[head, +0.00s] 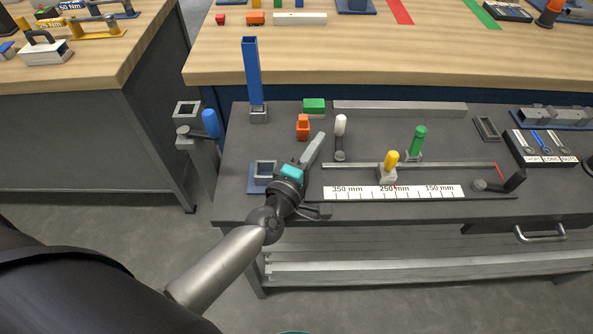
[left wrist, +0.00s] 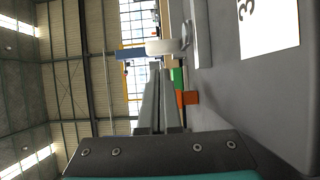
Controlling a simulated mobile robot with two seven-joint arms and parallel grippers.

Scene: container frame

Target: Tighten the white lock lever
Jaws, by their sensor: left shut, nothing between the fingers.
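The white lock lever (head: 341,126) stands upright on a small dark base on the grey bench, behind the left end of the rail. My left gripper (head: 318,140) is shut and empty, its fingers just left of the lever and pointing away from me. In the left wrist view the white lever (left wrist: 165,46) lies just beyond the tips of the closed fingers (left wrist: 160,75). The picture does not settle whether they touch; a small gap seems to remain in the head view. My right gripper is not in view.
An orange block (head: 303,127) and a green block (head: 314,105) stand behind my left gripper. A yellow-handled slider (head: 390,160) and a green handle (head: 418,139) stand right of the lever. A white ruler (head: 430,192) lies in front. A tall blue post (head: 253,75) stands back left.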

